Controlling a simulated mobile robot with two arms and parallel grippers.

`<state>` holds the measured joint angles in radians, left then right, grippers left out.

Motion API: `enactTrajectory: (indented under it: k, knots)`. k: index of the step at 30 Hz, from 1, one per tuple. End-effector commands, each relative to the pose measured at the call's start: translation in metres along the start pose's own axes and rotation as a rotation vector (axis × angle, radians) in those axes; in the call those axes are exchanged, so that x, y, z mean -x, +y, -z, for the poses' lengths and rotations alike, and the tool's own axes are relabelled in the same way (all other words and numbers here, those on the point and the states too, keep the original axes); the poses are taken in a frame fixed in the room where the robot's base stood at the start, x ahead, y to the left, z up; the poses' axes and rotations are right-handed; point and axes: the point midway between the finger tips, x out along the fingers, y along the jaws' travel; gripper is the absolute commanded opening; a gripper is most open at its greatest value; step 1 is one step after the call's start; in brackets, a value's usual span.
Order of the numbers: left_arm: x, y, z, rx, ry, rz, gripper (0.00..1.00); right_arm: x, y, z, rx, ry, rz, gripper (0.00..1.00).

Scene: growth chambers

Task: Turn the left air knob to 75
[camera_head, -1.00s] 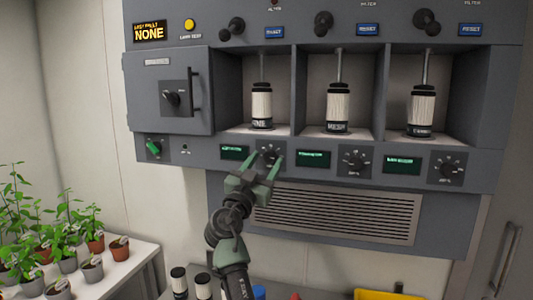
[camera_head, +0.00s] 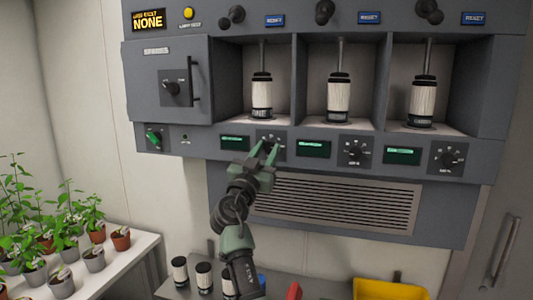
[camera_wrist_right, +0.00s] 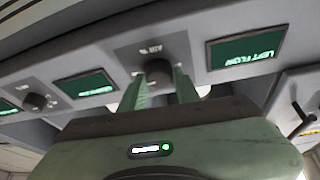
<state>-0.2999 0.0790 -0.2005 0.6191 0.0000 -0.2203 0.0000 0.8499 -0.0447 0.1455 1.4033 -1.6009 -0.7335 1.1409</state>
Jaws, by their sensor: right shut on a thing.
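The left air knob (camera_head: 271,142) is a dark round dial with white scale marks, under the left bay of the grey cabinet. My right gripper (camera_head: 264,150) reaches up to it from below, its green fingers shut on the knob. In the right wrist view, the knob (camera_wrist_right: 158,70) shows dark between the two fingertips (camera_wrist_right: 160,84). The fingers hide part of the dial, and its setting cannot be read. A green display (camera_head: 235,143) sits left of the knob; in the wrist view this display (camera_wrist_right: 246,48) reads "LEFT FLOW". My left gripper is not in view.
Two similar knobs, a middle one (camera_head: 355,151) and a right one (camera_head: 447,156), sit along the same panel. A vent grille (camera_head: 335,203) lies below. Potted plants stand at the left; a yellow bin (camera_head: 390,289) is at the bottom right.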

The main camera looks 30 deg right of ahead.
Motion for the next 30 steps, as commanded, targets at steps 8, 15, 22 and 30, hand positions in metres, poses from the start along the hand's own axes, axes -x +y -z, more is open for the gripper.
enactTrajectory:
  k: [8, 15, 22, 30]
  knots:
    - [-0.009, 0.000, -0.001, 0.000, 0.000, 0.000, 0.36, 0.001, 0.002, -0.001, 0.178, 0.013, 0.076, 0.00]
    - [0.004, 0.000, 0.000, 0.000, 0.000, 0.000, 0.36, -0.001, 0.003, 0.002, 0.366, 0.022, 0.157, 0.00]
    - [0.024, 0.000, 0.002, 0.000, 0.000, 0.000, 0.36, -0.002, 0.003, 0.003, 0.519, 0.029, 0.222, 0.00]
    - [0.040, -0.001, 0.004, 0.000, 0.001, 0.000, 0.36, -0.001, 0.004, 0.001, 0.629, 0.036, 0.268, 0.00]
